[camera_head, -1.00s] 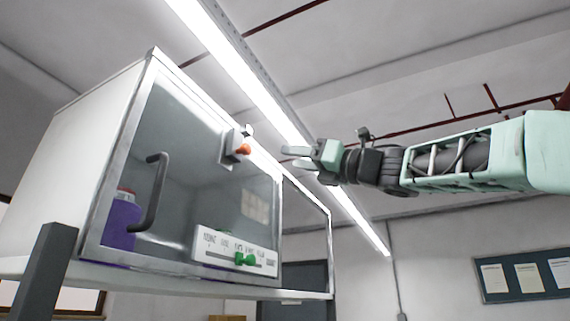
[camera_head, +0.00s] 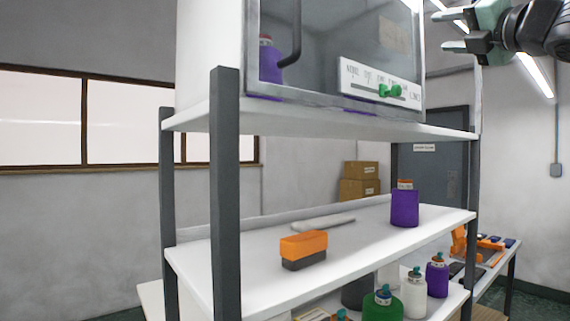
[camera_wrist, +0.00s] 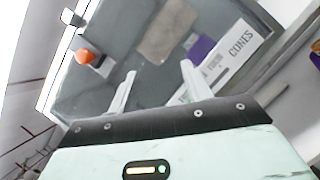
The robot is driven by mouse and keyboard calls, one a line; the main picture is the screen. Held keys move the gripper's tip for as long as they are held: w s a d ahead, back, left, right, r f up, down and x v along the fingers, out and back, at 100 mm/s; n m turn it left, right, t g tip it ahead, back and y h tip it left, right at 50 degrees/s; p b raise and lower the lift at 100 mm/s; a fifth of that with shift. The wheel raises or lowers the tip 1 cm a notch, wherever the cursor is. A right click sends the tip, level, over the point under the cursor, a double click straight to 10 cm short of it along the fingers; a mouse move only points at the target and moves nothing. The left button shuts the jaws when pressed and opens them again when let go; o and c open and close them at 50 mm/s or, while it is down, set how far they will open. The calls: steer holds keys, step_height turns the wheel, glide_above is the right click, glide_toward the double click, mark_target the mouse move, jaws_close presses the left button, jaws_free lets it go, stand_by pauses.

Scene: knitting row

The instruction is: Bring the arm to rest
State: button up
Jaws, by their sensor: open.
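My gripper (camera_head: 448,30) is at the upper right of the head view, in front of the right side of a glass-fronted cabinet (camera_head: 322,106). Its two pale fingers are apart with nothing between them. In the wrist view the spread fingers of my gripper (camera_wrist: 158,72) point toward the cabinet's glass front (camera_wrist: 110,45). I cannot tell the exact gap to the glass. Most of my arm is outside the head view.
The cabinet has a dark handle (camera_head: 293,35), a green slider (camera_head: 390,91) and an orange knob (camera_wrist: 90,57). Below, a shelf (camera_head: 350,262) holds an orange-and-grey block (camera_head: 303,249) and a purple cone (camera_head: 405,207). A dark post (camera_head: 225,200) stands at the front left.

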steer(key=w+d+f+m+g+h, duration=0.1)
steer(key=w+f+m+h, duration=0.1)
steer(key=f+m, duration=0.45)
steer(key=w+d+f+m+g+h, duration=0.1)
steer(key=w+f+m+g+h, duration=0.2)
steer(key=f, duration=0.7)
steer(key=d+f+m+h, duration=0.2)
steer(key=f+m, duration=0.4)
steer(key=f, duration=0.2)
steer(key=s+a+f+m+g, duration=0.1)
steer(key=s+f+m+g, duration=0.35)
steer(key=f, duration=0.55)
steer(key=s+f+m+g+h, duration=0.1)
steer(key=s+f+m+g, duration=0.3)
steer(key=f, duration=0.6)
steer(key=s+a+f+m+g, duration=0.15)
steer(key=s+f+m, duration=0.35)
steer(key=f, duration=0.5)
steer(key=s+a+f+m+g, duration=0.2)
steer(key=s+a+f+g, duration=0.15)
steer(key=s+f, duration=0.4)
steer(key=s+a+r+n+g+y+b, duration=0.1)
steer(key=s+a+n, duration=0.6)
steer(key=s+a, duration=0.7)
steer(key=shift+s+a+r+g+b, duration=0.15)
steer(key=shift+a+r+g+b, duration=0.3)
steer(key=shift+a+g, duration=0.6)
steer(key=shift+f, duration=0.1)
